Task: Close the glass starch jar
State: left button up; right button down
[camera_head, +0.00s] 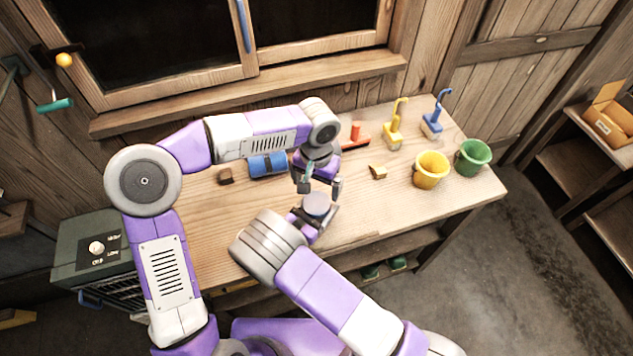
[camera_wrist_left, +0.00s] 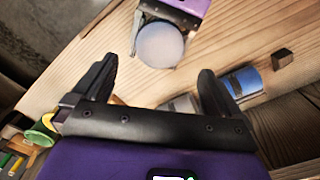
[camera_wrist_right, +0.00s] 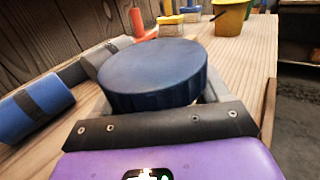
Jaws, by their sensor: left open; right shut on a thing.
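The glass starch jar shows mainly as a round blue lid (camera_head: 316,204), which is large and dark blue in the right wrist view (camera_wrist_right: 152,72) and paler in the left wrist view (camera_wrist_left: 160,45). My right gripper (camera_head: 314,217) is shut around the jar under the lid, near the bench's front edge. Little glass shows below the rim, and I cannot tell whether the lid is fully seated. My left gripper (camera_head: 318,186) is open and empty, just above the lid and apart from it; its spread fingers show in the left wrist view (camera_wrist_left: 155,85).
On the wooden bench (camera_head: 345,212) are a blue roll (camera_head: 267,164), small brown blocks (camera_head: 377,171), a red tool (camera_head: 355,133), a yellow brush (camera_head: 394,132), a blue brush (camera_head: 432,126), a yellow bucket (camera_head: 430,172) and a green bucket (camera_head: 472,158). The bench's right front is clear.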

aim_at(317, 202)
pick_arm(q)
jog(key=shift+f, duration=4.05)
jog(key=c, duration=1.1)
jog(key=m, duration=0.6)
jog(key=shift+m, duration=0.4)
jog(key=o, duration=1.1)
